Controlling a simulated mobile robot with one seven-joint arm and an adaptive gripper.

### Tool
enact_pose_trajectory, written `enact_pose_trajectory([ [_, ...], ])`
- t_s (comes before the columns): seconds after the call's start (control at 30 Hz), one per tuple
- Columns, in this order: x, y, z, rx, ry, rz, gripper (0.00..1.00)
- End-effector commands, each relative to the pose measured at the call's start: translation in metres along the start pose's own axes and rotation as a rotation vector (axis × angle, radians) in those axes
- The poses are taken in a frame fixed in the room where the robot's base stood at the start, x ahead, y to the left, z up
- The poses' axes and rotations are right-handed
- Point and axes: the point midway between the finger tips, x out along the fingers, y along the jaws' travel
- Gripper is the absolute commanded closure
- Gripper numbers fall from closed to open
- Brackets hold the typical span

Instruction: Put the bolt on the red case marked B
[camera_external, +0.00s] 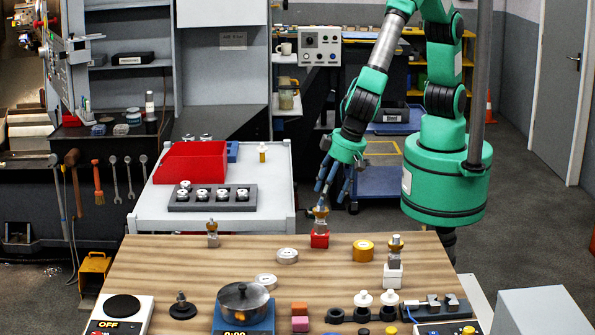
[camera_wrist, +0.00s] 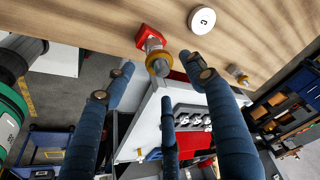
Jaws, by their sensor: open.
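A small red case (camera_external: 320,239) stands near the table's far edge. A silver-and-brass bolt-like piece (camera_external: 320,214) sits upright on it. In the wrist view, the red case (camera_wrist: 150,36) and that piece (camera_wrist: 157,62) show just beyond my fingertips. I cannot read a letter on the case. My gripper (camera_external: 331,190) is open, its blue fingers pointing down just above the piece. In the wrist view my gripper (camera_wrist: 155,82) is spread and empty; I cannot tell whether any finger touches the piece. A similar silver-and-brass piece (camera_external: 212,234) stands at the table's far left.
A white case (camera_external: 393,276) bears another such piece (camera_external: 395,247). A scale with a pan (camera_external: 243,298) stands in front. A grey cart (camera_external: 275,208) with a red bin (camera_external: 190,162) stands behind the table.

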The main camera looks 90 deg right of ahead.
Motion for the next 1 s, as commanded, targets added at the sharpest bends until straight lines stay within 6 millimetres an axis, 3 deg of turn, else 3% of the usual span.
enact_pose_trajectory([
  [0.2, -0.039, -0.001, 0.000, -0.001, 0.001, -0.003, 0.45],
  [0.4, -0.062, -0.001, 0.000, 0.001, 0.000, -0.001, 0.45],
  [1.0, -0.072, 0.000, 0.000, 0.000, 0.000, 0.001, 0.45],
])
